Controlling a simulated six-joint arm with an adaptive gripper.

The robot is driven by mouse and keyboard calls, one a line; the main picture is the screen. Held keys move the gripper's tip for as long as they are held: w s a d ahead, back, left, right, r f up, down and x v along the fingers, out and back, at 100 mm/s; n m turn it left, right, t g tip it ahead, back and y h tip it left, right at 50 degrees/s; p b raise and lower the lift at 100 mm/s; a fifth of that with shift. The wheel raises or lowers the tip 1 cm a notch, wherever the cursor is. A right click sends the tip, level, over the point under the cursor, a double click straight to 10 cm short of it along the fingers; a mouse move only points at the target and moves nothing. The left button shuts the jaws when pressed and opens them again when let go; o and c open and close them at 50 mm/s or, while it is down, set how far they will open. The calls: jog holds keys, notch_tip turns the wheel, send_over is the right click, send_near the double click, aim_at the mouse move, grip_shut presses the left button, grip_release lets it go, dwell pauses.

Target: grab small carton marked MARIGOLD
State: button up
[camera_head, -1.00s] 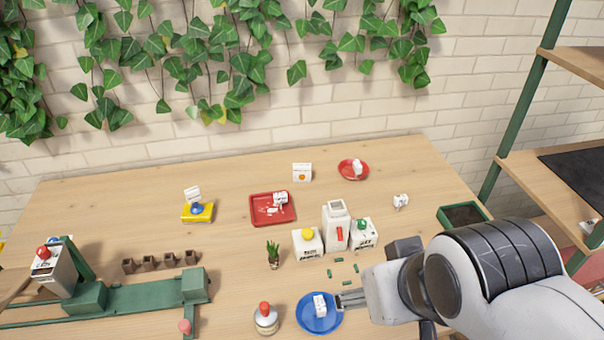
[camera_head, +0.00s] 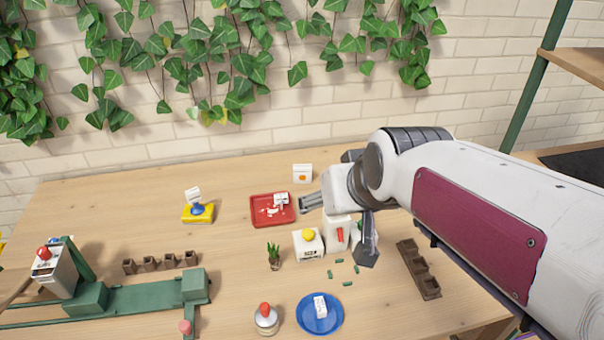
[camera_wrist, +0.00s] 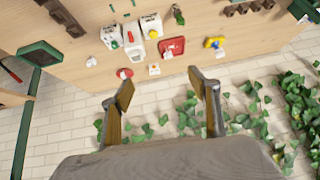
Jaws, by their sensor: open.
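A small white carton (camera_head: 302,173) with an orange mark stands near the back edge of the table, between the red tray and the wall; its lettering is too small to read. It also shows in the wrist view (camera_wrist: 154,70), a little beyond and between the fingertips. My gripper (camera_head: 311,202) is above the table, just right of the red tray and nearer the front than the carton. In the wrist view my gripper (camera_wrist: 161,82) has its two fingers wide apart with nothing between them.
The red tray (camera_head: 255,221) holds scraps and a white item. White containers (camera_head: 308,246) stand below my arm, partly hidden. A blue plate (camera_head: 334,323) carries a white packet. A red saucer (camera_wrist: 124,73) is near the carton. Bare table lies left of the carton.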

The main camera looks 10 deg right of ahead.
jog(key=w+f+t, duration=0.2)
jog(key=w, duration=1)
jog(key=w+f+t, duration=0.1)
jog(key=w+f, duration=0.2)
jog(key=w, duration=0.9)
jog(key=w+d+f+m+t+h, duration=0.2)
jog(key=w+d+f+h, duration=0.1)
jog(key=w+f, duration=0.9)
jog(key=shift+w+f+t, duration=0.3)
jog(key=shift+w+f, duration=0.1)
jog(key=shift+w, duration=0.55)
send_near(303, 169)
jog(key=x, duration=0.3)
jog(key=shift+w+f, duration=0.2)
jog(key=shift+w, duration=0.15)
jog(key=shift+x, duration=0.85)
jog(key=shift+d, duration=0.1)
jog(key=shift+x, duration=2.9)
